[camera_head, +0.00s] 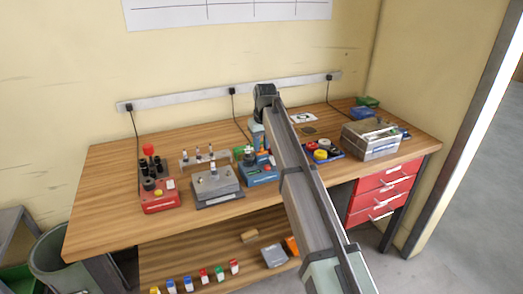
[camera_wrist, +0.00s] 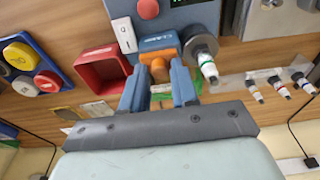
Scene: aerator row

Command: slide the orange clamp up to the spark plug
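The orange clamp (camera_wrist: 157,43) shows in the wrist view on a blue tester unit (camera_wrist: 180,15), with a rounded orange part facing my gripper. A small gap seems to lie between clamp and holder. My gripper (camera_wrist: 159,75) is open, its two blue fingers apart, one toward each side of the clamp's rounded part. I cannot tell whether they touch it.
A clear rack (camera_wrist: 265,82) with several plugs is right of the spark plug. A red open box (camera_wrist: 84,72) is close left of the fingers. In the head view a grey fixture (camera_head: 217,187), a red unit (camera_head: 160,198) and a metal toolbox (camera_head: 370,141) stand on the bench.

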